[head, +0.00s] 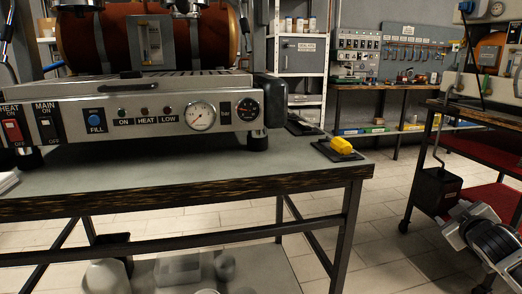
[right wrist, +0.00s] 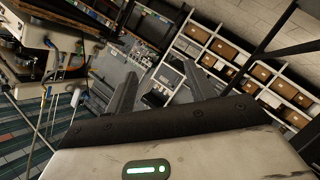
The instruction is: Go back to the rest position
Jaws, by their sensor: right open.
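My right gripper (right wrist: 160,70) shows in the right wrist view with its two grey fingers spread apart and nothing between them. It points out over the room, clear of any surface nearby. In the head view, part of my right arm shows at the bottom right corner, beside the red-shelved cart. My left gripper is not in view. The boiler machine (head: 130,115) stands on the workbench in the head view, with its switches, gauges and copper boiler facing me.
The workbench (head: 220,180) fills the left and middle in front of me. A yellow item (head: 341,146) sits on a dark pad at its right corner. A cart (head: 490,150) with red shelves stands at the right. Tiled floor (head: 390,215) is open between them.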

